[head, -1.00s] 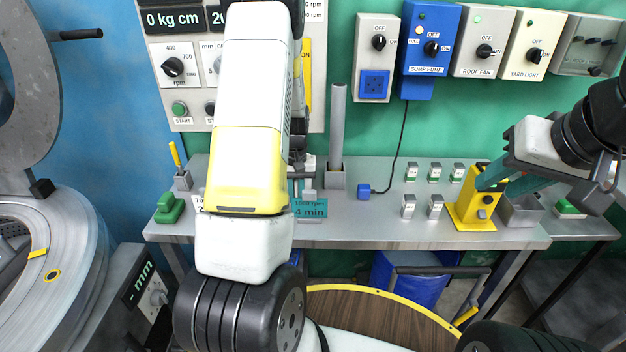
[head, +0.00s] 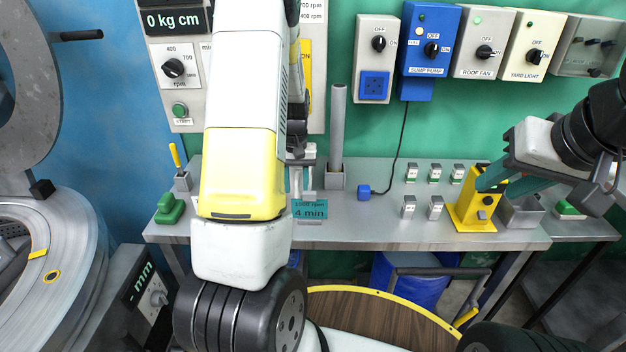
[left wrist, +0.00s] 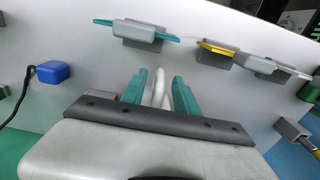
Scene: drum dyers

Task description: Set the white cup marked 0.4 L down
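In the left wrist view my left gripper (left wrist: 161,82) points at the grey bench with its two teal fingers apart. A pale rounded piece (left wrist: 160,90) stands between the fingers, with a narrow gap showing on each side. It may be part of the white cup, but no 0.4 L mark is readable. In the head view, pale parts (head: 298,180) show just right of my left arm, which hides most of that spot. My right gripper (head: 492,178) is by the yellow stand (head: 476,210); its fingertips are not clear.
A teal 4 min plate (head: 310,209) lies at the bench's front edge. A grey post (head: 338,130) stands behind it. A blue block (head: 364,191) with a cable and several small labelled pieces (head: 435,207) are to the right. A green block (head: 168,209) is at the left.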

